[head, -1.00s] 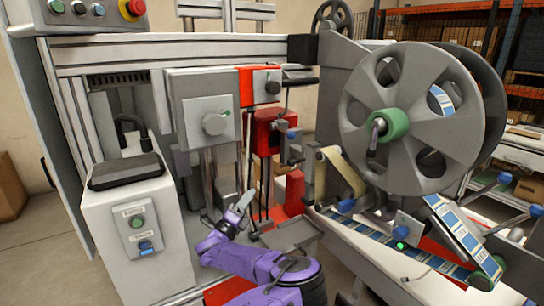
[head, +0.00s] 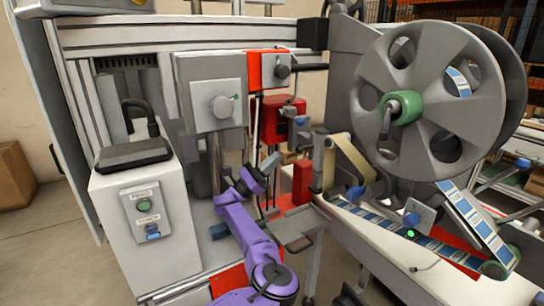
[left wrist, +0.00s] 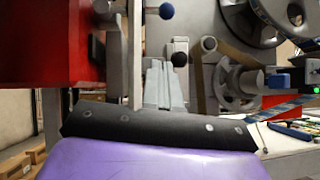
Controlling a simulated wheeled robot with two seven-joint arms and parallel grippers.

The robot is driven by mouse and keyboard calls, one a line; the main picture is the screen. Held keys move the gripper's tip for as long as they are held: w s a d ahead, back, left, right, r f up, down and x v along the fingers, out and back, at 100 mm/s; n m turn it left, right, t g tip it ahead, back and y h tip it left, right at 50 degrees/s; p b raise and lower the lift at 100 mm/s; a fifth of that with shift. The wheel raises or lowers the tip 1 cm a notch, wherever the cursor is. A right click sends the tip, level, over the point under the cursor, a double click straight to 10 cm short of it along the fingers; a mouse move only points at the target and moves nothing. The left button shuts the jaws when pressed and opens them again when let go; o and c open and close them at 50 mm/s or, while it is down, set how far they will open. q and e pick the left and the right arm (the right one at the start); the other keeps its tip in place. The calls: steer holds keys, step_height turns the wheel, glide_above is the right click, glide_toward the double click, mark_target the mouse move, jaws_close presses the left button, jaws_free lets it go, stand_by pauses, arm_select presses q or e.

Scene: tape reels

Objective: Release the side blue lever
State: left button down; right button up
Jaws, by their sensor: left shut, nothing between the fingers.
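My left gripper (head: 269,162) is shut and empty, at the end of the purple arm. It points up beside the red box (head: 270,120) on the machine's front. A small blue-knobbed lever (head: 300,121) sits to the right of that box, above and right of the fingertips. In the left wrist view the shut fingers (left wrist: 158,85) point up, with a blue ball knob (left wrist: 166,11) above them and a black knob (left wrist: 179,59) close to their right. Fingers and knobs look apart, but the gap is hard to judge. My right gripper is not seen.
The large grey reel (head: 430,95) stands at the right, with label tape (head: 460,252) running below it. A metal tray (head: 300,228) juts out right of the arm. The white press-control box (head: 145,235) stands at left. A red housing (left wrist: 60,45) is close left of the fingers.

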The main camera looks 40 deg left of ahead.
mark_target(292, 118)
arm_select(q)
steer(key=w+d+r+p, duration=0.3)
steer(key=w+r+p, duration=0.1)
steer(key=r, duration=0.3)
steer(key=shift+d+r+p, duration=0.15)
steer(key=shift+r+p, duration=0.2)
steer(key=shift+r, duration=0.05)
steer(key=shift+w, duration=0.15)
